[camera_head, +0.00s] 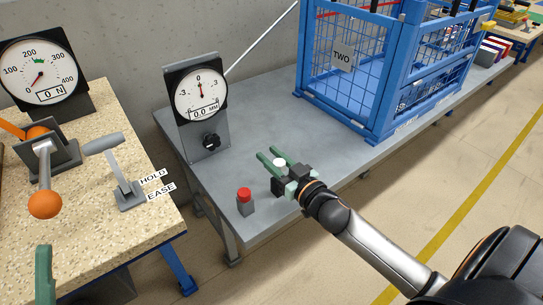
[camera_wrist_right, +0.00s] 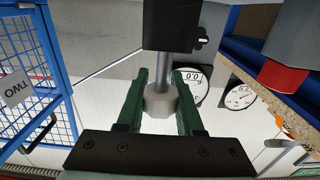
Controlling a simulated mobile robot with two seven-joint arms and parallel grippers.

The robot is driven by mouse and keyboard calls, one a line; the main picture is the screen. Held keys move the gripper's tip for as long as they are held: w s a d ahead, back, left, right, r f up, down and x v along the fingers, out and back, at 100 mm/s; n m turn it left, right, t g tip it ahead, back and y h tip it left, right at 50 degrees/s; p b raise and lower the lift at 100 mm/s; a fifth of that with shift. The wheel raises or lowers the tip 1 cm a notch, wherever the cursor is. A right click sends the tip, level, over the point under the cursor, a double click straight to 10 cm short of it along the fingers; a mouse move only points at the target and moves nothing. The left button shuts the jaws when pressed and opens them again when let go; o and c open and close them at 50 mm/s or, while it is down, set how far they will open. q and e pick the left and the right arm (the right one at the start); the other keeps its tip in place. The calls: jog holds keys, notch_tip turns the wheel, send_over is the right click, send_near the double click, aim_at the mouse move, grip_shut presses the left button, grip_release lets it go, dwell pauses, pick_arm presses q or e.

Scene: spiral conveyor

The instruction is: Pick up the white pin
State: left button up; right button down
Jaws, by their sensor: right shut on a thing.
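The white pin (camera_head: 280,162) shows in the head view as a small pale round top between the green fingers of my right gripper (camera_head: 269,154). In the right wrist view, which is upside down, the pin (camera_wrist_right: 160,103) has a wide pale head on a thinner grey shaft. The shaft meets a black block (camera_wrist_right: 172,25), also seen dark under the gripper (camera_head: 279,187). My right gripper is shut on the pin's head. Of my left gripper (camera_head: 45,276), only a green finger shows at the lower left, so its opening is hidden.
A red button on a grey block (camera_head: 245,200) stands close left of the right gripper. A dial gauge (camera_head: 200,92) stands behind on the grey table (camera_head: 240,137). A blue cage marked TWO (camera_head: 372,115) is at the right. A speckled table (camera_head: 100,222) with levers is at the left.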

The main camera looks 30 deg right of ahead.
aim_at(59, 283)
pick_arm(q)
jog(key=shift+w+a+f+n+g+y+p, duration=0.2)
jog(key=shift+w+f+n+g+y+p, duration=0.3)
jog(key=shift+w+f+n+y, duration=1.05)
jog(key=shift+w+a+f+n+g+y+p, duration=0.35)
jog(key=shift+f+y, duration=0.7)
jog(key=shift+f, duration=1.25)
jog(key=shift+w+a+f+n+g+y+p, duration=0.1)
jog(key=shift+w+f+n+g+y+p, duration=0.5)
jog(key=shift+w+f+n+y, duration=1)
jog(key=shift+s+f+m+h, duration=0.35)
jog(key=shift+s+m, duration=0.15)
jog(key=shift+m, duration=0.1)
jog(key=shift+r, duration=0.2)
notch_tip(59, 283, up, 5)
jog(key=p, duration=0.4)
jog(key=shift+f, duration=0.15)
jog(key=shift+f, duration=0.1)
